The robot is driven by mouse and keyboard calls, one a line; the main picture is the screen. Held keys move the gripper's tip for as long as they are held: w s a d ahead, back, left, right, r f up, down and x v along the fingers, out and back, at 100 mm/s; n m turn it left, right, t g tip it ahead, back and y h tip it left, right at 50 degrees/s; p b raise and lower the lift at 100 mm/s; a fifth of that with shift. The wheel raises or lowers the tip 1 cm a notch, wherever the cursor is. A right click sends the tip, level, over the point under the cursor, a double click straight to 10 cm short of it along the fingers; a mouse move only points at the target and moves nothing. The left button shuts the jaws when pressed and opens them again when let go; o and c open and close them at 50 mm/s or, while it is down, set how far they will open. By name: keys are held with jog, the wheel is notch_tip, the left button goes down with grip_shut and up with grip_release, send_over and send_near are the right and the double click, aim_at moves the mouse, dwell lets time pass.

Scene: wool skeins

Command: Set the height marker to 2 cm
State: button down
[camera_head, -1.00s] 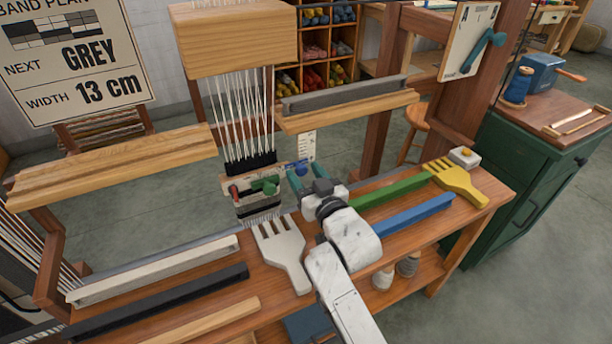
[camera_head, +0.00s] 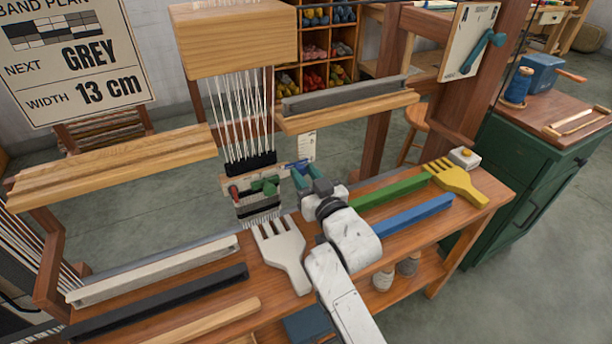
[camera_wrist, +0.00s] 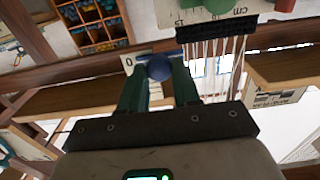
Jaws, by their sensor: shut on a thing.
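The height marker is a small blue knob and bar (camera_head: 296,165) at the lower part of a white upright scale (camera_head: 307,144), right of the warp threads. In the wrist view the round blue knob (camera_wrist: 158,67) sits between the teal fingertips of my gripper (camera_wrist: 155,75), which is shut on it. The bar crosses the pale scale, where a "0" shows left of the knob. My gripper (camera_head: 304,177) shows small in the head view. The fingers and knob hide much of the scale, so I cannot read the marker's height.
A green knob (camera_head: 265,185) and a red peg stand left of my gripper. A white comb-like beater (camera_head: 281,255), a green bar (camera_head: 390,193), a blue bar (camera_head: 402,215) and a yellow beater (camera_head: 458,184) lie on the bench. A wooden beam (camera_head: 346,110) is above my gripper.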

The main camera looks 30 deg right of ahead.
jog(key=shift+r, duration=0.1)
notch_tip(320, 180, up, 2)
jog(key=shift+p, duration=0.9)
jog(key=c, duration=0.8)
grip_release()
jog(key=shift+c, duration=0.2)
jog(key=s, duration=1.1)
jog(key=shift+w, duration=0.1)
